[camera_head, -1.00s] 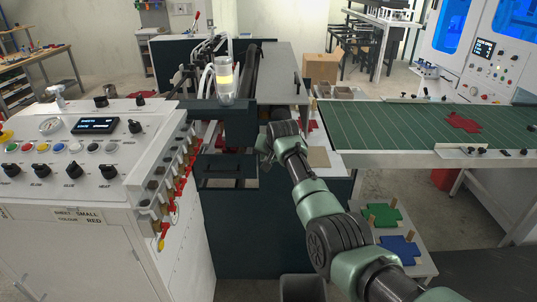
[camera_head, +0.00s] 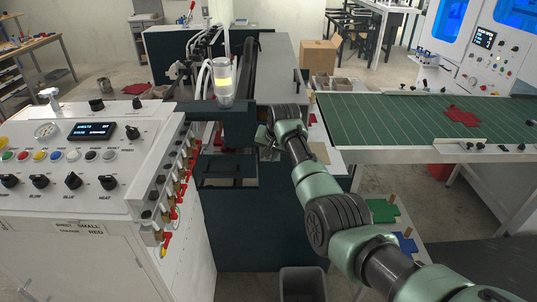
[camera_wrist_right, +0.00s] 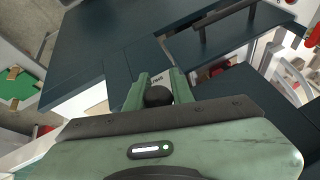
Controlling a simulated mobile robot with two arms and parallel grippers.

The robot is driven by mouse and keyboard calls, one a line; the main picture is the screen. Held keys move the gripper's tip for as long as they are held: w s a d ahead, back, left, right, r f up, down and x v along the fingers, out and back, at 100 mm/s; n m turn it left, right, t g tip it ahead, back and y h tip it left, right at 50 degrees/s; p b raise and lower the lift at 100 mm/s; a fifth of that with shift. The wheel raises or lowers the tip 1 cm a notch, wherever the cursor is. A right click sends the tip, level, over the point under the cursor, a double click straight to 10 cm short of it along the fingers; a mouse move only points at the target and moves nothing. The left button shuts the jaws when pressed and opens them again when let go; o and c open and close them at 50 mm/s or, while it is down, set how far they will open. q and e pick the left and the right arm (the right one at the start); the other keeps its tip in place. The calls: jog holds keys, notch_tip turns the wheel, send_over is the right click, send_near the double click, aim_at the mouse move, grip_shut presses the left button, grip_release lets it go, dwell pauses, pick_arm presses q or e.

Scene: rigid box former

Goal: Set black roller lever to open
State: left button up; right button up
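A round black knob (camera_wrist_right: 158,96), which looks like the end of the black roller lever, sits between the two fingers of my right gripper (camera_wrist_right: 159,88) in the right wrist view. The green fingers stand one on each side of it. Whether they press on it or leave a small gap I cannot tell. A small printed label is partly visible just beyond the knob. In the head view my right gripper (camera_head: 265,142) is at the front of the dark machine (camera_head: 250,225), largely hidden by my wrist. The lever does not show clearly there. My left gripper is not in view.
A white control console (camera_head: 60,190) with knobs and red-handled valves stands at the left. A green-topped conveyor table (camera_head: 390,120) with a red blank (camera_head: 461,116) is at the right. A grey bin (camera_head: 302,284) stands on the floor. A dark bar handle (camera_wrist_right: 225,12) shows near the gripper.

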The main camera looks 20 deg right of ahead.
jog(key=shift+o, duration=1.4)
jog(key=shift+w, duration=0.1)
jog(key=shift+r, duration=0.1)
jog(key=shift+b+v, duration=1.15)
jog(key=shift+v, duration=2.75)
